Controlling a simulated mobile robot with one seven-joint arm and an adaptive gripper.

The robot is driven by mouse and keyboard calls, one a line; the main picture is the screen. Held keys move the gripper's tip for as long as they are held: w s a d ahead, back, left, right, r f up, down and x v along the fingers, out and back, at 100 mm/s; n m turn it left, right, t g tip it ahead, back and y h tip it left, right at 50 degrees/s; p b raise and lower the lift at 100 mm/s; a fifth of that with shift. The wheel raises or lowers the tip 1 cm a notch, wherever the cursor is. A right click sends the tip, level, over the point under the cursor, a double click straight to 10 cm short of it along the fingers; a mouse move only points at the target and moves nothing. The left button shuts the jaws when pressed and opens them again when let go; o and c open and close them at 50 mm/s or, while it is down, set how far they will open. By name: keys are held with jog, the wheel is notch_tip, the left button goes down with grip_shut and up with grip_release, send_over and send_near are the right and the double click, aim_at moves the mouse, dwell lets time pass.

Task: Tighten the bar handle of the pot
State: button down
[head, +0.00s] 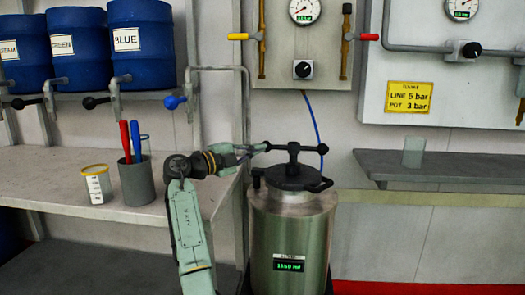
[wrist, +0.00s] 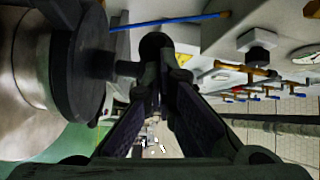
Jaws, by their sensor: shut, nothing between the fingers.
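The steel pot (head: 290,235) stands on the floor in the middle of the head view, with a dark lid and a small green display on its front. Its black bar handle (head: 293,148) lies level above the lid, with a ball at each end. In the wrist view the lid is at the left and a ball of the handle (wrist: 155,42) is in front of my fingertips. My gripper (head: 252,150) reaches from the left to the handle's left ball. Its fingers (wrist: 158,85) are shut, with nothing between them. I cannot tell whether they touch the bar.
A bench at the left holds a cup (head: 97,184) and a grey holder (head: 136,181) with red and blue tools. Blue drums (head: 85,45) stand behind. A gauge panel (head: 300,60) hangs behind the pot. A grey shelf (head: 450,167) is at the right.

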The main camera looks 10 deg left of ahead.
jog(key=shift+w, duration=0.1)
dwell(0.4)
jog(key=v, duration=1.2)
jog(key=shift+s+f, duration=0.1)
jog(key=shift+s, duration=0.1)
